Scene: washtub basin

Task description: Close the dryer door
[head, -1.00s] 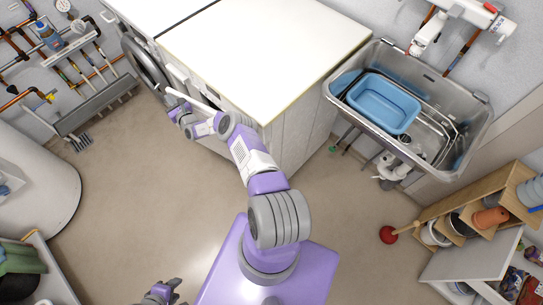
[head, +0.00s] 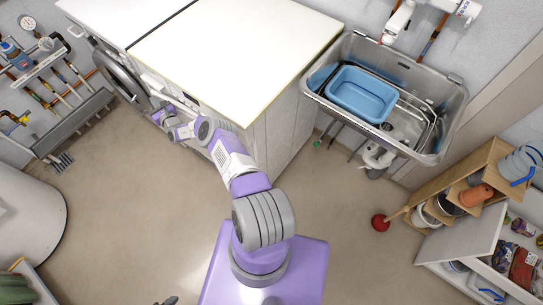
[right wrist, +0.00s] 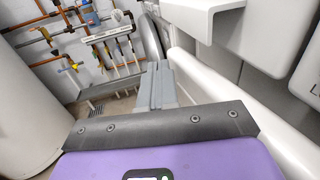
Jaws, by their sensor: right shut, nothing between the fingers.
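The dryer (head: 205,118) appears to be the nearer of two white machines under the worktop. Its door is mostly hidden behind my right arm in the head view. In the right wrist view a long white slab, seemingly the door (right wrist: 208,92), slants close along the machine front, with a dark strip between them. I cannot tell if it is latched. My right gripper (head: 158,117) is shut and empty, beside the machine front. Its fingers (right wrist: 158,82) point forward, just left of the slab; contact is unclear. Only a tip of my left gripper (head: 169,300) shows at the bottom edge.
The other machine's round dark-rimmed door (head: 118,75) stands just beyond my right gripper. A metal sink (head: 440,140) with a blue basin (head: 362,92) is to the right. A white tank (head: 30,225) stands left. The floor between is clear.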

